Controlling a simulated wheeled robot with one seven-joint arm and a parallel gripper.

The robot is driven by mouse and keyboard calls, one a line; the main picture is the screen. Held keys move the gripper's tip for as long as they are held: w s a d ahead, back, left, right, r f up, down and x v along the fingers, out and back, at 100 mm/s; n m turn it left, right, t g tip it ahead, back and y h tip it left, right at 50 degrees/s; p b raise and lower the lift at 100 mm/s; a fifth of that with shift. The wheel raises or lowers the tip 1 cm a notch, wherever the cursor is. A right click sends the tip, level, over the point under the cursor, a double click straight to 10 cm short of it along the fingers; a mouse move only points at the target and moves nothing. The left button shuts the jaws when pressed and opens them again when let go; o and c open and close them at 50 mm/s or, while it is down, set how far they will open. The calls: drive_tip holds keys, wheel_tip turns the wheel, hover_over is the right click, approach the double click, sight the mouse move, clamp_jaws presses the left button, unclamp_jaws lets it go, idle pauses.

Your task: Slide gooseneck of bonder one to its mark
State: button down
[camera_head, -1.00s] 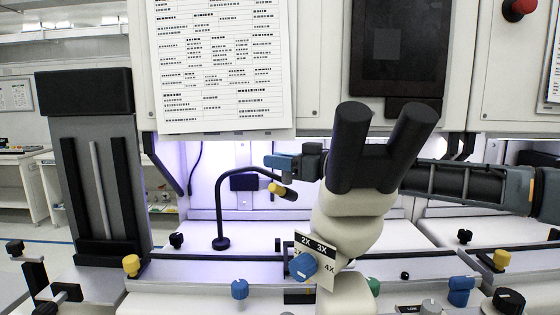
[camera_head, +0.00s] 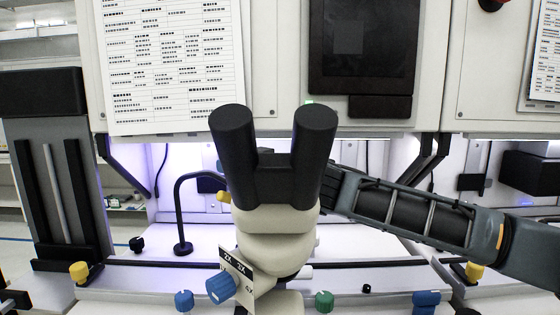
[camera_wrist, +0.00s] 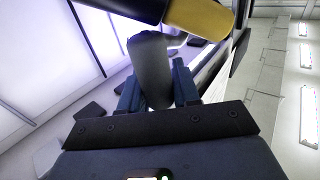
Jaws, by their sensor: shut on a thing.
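The gooseneck (camera_head: 181,210) is a thin black arched stalk standing on a round black base, at the left behind the microscope (camera_head: 270,215). Its yellow-banded head (camera_head: 223,196) shows just left of the microscope's body. In the wrist view the black and yellow head (camera_wrist: 200,15) crosses the top. My gripper (camera_wrist: 158,88) has its blue fingers closed on either side of a dark grey rounded part of the gooseneck (camera_wrist: 152,62). In the head view the gripper is mostly hidden behind the left eyepiece. The mark cannot be made out.
The microscope with two black eyepieces stands in front of my arm (camera_head: 410,215). A dark rail (camera_head: 330,264) and several coloured knobs, one yellow (camera_head: 79,271) and one green (camera_head: 324,301), line the front. A dark screen (camera_head: 362,45) hangs above.

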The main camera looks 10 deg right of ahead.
drive_tip(key=shift+s+a+m+t+h, duration=0.25)
drive_tip(key=shift+s+a+m+h, duration=0.05)
drive_tip(key=shift+s, duration=0.15)
drive_tip(key=shift+s+a+m+t+h, duration=0.25)
drive_tip(key=shift+s+m+h, duration=0.05)
drive_tip(key=shift+s, duration=0.15)
drive_tip(key=c, duration=0.9)
unclamp_jaws()
drive_tip(key=shift+d, duration=0.1)
drive_tip(key=shift+w+d, duration=0.1)
drive_tip(key=shift+w, duration=0.1)
